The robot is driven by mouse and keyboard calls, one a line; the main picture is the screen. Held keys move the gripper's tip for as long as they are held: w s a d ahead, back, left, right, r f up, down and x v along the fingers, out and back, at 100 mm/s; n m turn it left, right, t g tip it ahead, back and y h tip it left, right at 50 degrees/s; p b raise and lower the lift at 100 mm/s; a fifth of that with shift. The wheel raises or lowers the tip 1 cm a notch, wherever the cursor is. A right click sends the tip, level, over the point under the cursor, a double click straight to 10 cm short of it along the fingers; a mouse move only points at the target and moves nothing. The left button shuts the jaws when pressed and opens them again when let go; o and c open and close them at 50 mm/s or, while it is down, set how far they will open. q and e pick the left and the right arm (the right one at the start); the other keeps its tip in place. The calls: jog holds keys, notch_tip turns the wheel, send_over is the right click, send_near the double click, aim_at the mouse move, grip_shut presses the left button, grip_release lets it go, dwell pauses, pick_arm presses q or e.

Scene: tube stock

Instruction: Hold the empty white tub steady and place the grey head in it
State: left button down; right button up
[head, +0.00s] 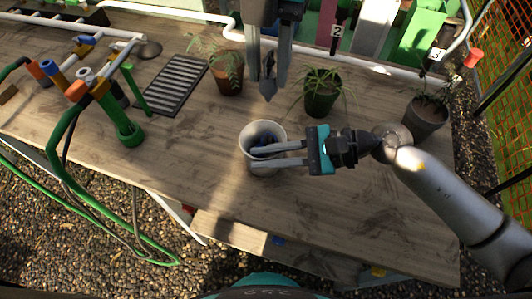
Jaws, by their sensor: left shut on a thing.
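The white tub (277,128) stands upright on the table, in the middle of the head view. Something dark, partly bluish, shows inside it, too small to make out. My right gripper (252,158) reaches in from the right at the tub. Its two fingers are apart, one over the tub's mouth and one across its near outer wall; whether they touch it I cannot tell. My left gripper (268,70) points down behind and above the tub. It is shut on the grey head (268,89), whose pointed lower end hangs between the fingers, clear of the tub.
Potted plants stand behind the tub: a brown pot (228,82), a green pot (320,100) and a dark pot (425,117) at right. The table (190,160) is clear left of the tub.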

grip_shut()
pick_arm(q)
jog(key=shift+f, duration=0.1)
send_over(268, 126)
jog(key=s, duration=0.4)
jog(key=shift+s+f, duration=0.1)
jog(key=shift+f, duration=6.3)
jog(key=c, duration=0.5)
grip_release()
